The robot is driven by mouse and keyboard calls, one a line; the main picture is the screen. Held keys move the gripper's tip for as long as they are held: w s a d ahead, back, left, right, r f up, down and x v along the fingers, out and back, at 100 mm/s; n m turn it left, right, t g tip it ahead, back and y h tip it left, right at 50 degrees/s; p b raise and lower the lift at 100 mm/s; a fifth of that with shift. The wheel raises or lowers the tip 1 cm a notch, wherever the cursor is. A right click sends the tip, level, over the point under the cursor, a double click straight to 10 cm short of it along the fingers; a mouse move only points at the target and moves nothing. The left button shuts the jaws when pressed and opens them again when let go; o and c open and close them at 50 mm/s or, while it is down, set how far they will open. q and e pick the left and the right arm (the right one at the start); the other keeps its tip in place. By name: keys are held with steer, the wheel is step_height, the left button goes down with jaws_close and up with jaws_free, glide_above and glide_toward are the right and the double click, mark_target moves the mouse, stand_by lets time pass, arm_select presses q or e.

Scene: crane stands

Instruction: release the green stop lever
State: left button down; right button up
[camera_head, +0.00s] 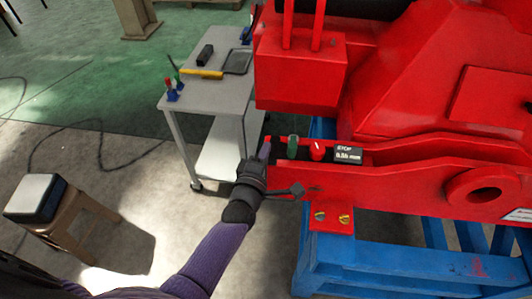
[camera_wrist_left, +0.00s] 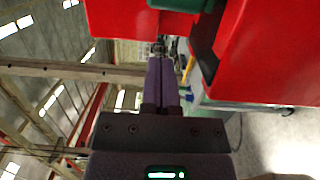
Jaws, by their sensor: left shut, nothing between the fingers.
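My right gripper is not in view.
The red machine (camera_head: 400,185) rests on a blue frame (camera_head: 340,275). A grey trolley (camera_head: 215,95) with tools stands behind my left arm. A brown stool (camera_head: 75,215) with a dark box (camera_head: 35,198) is at the left. Open floor lies between stool and trolley.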

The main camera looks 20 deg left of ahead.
arm_select(q)
steer(key=s+d, duration=0.4)
steer(key=s, duration=0.4)
steer(key=shift+s+d+p, duration=0.3)
steer(key=shift+s+p, duration=0.05)
steer(key=shift+p, duration=0.1)
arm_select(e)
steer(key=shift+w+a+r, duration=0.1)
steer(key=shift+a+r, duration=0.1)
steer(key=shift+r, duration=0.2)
